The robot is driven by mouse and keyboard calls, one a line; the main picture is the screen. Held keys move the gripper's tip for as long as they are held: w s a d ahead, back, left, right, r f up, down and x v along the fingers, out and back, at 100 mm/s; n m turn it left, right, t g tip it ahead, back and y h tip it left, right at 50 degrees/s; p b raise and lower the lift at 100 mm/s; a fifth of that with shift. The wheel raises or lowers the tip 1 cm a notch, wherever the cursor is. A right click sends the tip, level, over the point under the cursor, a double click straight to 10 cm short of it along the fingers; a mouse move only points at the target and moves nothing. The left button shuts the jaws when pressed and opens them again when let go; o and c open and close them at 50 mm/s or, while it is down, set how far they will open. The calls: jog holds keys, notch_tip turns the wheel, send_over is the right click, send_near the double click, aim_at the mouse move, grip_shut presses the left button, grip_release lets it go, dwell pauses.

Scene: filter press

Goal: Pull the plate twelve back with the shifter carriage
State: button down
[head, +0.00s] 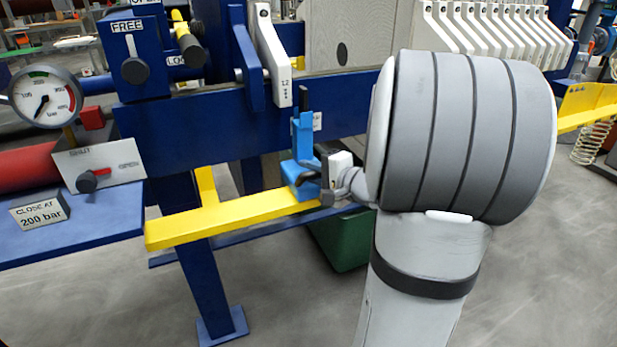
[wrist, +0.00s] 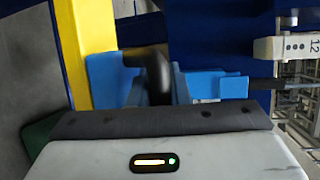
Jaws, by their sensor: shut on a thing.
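The blue shifter carriage (head: 303,150) sits on the yellow rail (head: 235,218); it also fills the middle of the wrist view (wrist: 105,80). My gripper (head: 328,190) is shut on the carriage's black handle (wrist: 153,70). Its fingertips are largely hidden. The carriage's dark upright finger (head: 304,98) stands just right of the lower end of a white plate handle (head: 272,55) in the head view. That handle carries a 12 in the wrist view (wrist: 300,46), so it is plate twelve. I cannot tell whether finger and handle touch. My arm hides the rail right of the carriage.
Several white-handled plates (head: 490,30) stand packed at the upper right. A pale plate face (head: 345,35) shows left of them. At left are a lever box marked FREE (head: 133,55), a pressure gauge (head: 45,97) and a valve panel (head: 100,170). A green bin (head: 342,240) stands below the rail.

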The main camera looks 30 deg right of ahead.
jog(key=shift+a, duration=0.35)
jog(key=c, duration=1.6)
grip_release()
jog(key=shift+s+r, duration=0.1)
jog(key=shift+c, duration=0.2)
jog(key=p+v, duration=0.1)
jog(key=v, duration=0.6)
jog(key=shift+s+d, duration=0.1)
jog(key=shift+s, duration=0.3)
